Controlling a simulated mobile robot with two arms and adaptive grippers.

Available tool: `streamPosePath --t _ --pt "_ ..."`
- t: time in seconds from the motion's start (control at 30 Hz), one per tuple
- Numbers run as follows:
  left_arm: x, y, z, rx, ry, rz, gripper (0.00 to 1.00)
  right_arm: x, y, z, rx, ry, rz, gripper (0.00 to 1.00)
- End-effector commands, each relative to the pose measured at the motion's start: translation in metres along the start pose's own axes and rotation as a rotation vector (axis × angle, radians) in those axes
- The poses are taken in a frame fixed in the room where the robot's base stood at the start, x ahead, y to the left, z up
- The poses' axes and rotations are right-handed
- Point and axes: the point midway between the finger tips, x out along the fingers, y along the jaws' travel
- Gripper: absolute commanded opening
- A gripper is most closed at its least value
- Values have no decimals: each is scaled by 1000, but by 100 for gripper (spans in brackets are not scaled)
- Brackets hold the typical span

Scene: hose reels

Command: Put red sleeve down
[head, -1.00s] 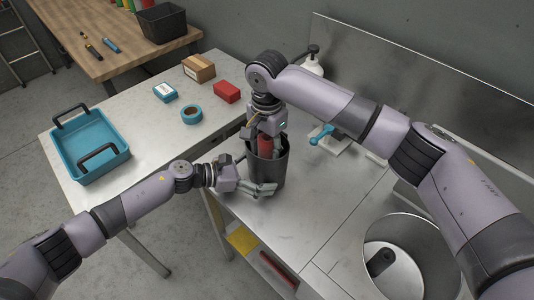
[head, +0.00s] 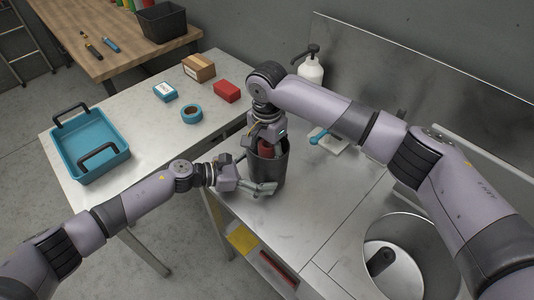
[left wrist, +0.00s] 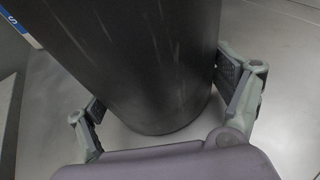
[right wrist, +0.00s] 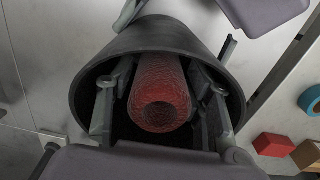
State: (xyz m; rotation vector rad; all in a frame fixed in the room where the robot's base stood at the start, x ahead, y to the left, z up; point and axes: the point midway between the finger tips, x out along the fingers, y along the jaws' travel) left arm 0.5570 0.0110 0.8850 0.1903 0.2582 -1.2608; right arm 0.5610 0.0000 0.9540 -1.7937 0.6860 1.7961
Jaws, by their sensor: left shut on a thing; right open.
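The red sleeve (head: 266,147) stands inside the dark cylindrical bin (head: 270,172), with its upper part showing. In the right wrist view the sleeve (right wrist: 160,95) is a rough red tube with an opening in its near end. My right gripper (head: 268,140) reaches down into the bin from above. Its fingers are open, one on each side of the sleeve, and look slightly apart from it. My left gripper (head: 260,187) is shut on the bin low on its side; the bin (left wrist: 150,60) fills much of the left wrist view. The sleeve's lower end is hidden.
The bin stands on a steel counter with a round basin (head: 412,235) at right. A blue tray (head: 92,150), blue tape roll (head: 191,114), red block (head: 227,91) and cardboard box (head: 198,68) lie at left. A white pump bottle (head: 312,69) stands behind.

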Motion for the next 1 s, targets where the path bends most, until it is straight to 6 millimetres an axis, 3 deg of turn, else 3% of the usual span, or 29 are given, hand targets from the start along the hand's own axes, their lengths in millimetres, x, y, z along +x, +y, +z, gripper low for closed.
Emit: streamPosePath --t 0.17,0.4,0.6,1.0 --pt "0 -1 -1 -1 1 -1 72 -24 -1 0 -1 1 -3 48" --pt "0 -1 -1 -1 1 -1 72 -76 -1 0 0 2 -4 48" --pt "0 -1 -1 -1 1 -1 72 -109 0 0 0 1 -1 48" --pt "0 -1 -1 -1 1 -1 72 -121 0 0 0 0 0 48"
